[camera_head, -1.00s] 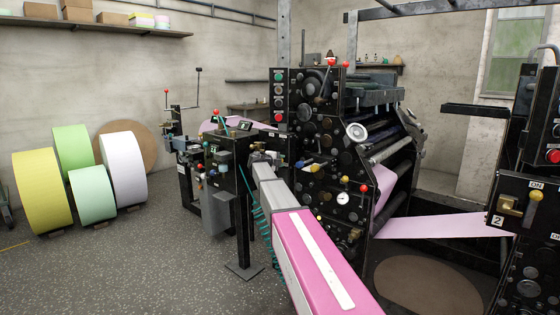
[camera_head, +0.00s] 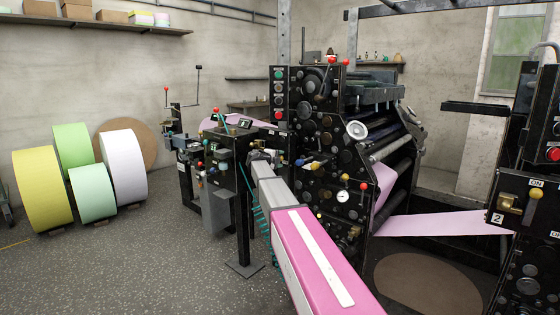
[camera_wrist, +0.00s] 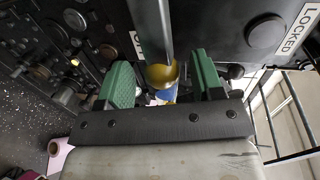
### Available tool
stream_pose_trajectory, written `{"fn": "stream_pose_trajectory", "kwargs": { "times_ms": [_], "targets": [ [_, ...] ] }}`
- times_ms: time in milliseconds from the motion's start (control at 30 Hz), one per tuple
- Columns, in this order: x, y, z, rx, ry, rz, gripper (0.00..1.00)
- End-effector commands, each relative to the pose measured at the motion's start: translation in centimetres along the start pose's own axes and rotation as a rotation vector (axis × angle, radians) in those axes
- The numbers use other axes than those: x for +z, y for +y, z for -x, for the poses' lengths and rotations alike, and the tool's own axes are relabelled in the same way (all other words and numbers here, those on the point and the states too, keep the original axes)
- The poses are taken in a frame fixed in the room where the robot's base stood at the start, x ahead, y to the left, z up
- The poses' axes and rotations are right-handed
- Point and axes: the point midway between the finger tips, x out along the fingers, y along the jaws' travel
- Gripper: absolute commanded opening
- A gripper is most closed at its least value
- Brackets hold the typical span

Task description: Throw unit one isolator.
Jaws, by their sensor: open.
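In the wrist view a grey lever (camera_wrist: 152,28) comes down from the top and meets a rounded brass-yellow knob (camera_wrist: 162,74). This looks like an isolator handle, but no unit number is readable there. My gripper (camera_wrist: 163,88) has its green fingers apart, one on each side of the knob. I see no clear contact with it. A white label behind the lever is partly hidden. In the head view my gripper (camera_head: 262,158) is small against the middle press unit (camera_head: 318,140), and its fingers cannot be made out.
A "LOCKED" label and a black round knob (camera_wrist: 267,33) are right of the lever. In the head view, a panel marked 2 (camera_head: 522,235) with a brass handle stands at right. Pink web (camera_head: 430,224) crosses between units. Large rolls (camera_head: 124,165) stand left; the floor there has free room.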

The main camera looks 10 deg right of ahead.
Motion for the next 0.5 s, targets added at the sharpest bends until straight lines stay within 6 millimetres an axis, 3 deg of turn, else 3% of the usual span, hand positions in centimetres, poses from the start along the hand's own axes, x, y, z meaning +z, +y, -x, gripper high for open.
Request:
{"fn": "stream_pose_trajectory", "kwargs": {
  "times_ms": [300,500],
  "targets": [
    [-0.1,0.0,6.0,0.000,-0.003,0.000,0.61],
    [-0.1,0.0,8.8,0.000,-0.002,-0.001,0.61]
  ]
}}
